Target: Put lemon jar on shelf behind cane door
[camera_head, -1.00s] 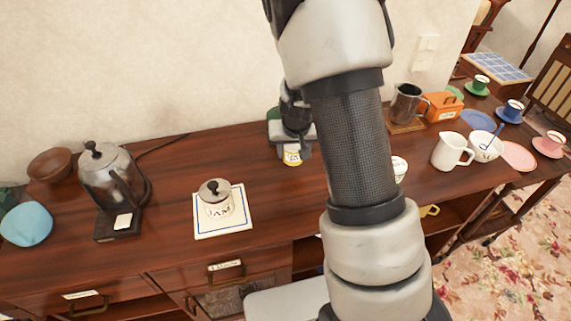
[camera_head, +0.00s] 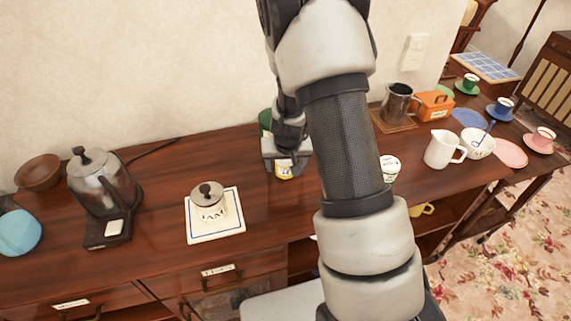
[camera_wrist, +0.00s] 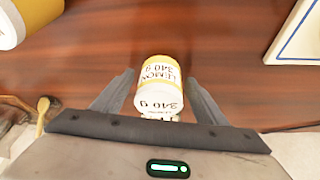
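The lemon jar (camera_head: 284,172) is a small white jar with a yellow band, on or just above the sideboard top. In the wrist view the lemon jar (camera_wrist: 158,88) shows "LEMON 340 g" and sits between the fingers. My gripper (camera_head: 285,155) hides part of the jar in the head view. A panel (camera_head: 222,300) below the labelled drawer may be the cane door; my arm and base partly cover the front. I cannot see the shelf behind it.
A jam jar (camera_head: 208,203) stands on a white mat (camera_head: 230,231) to the left, with a kettle (camera_head: 101,185) beyond. A white-and-green pot (camera_head: 390,167), jug (camera_head: 442,150) and bowl (camera_head: 479,144) stand right. A green item (camera_head: 265,120) is behind my gripper.

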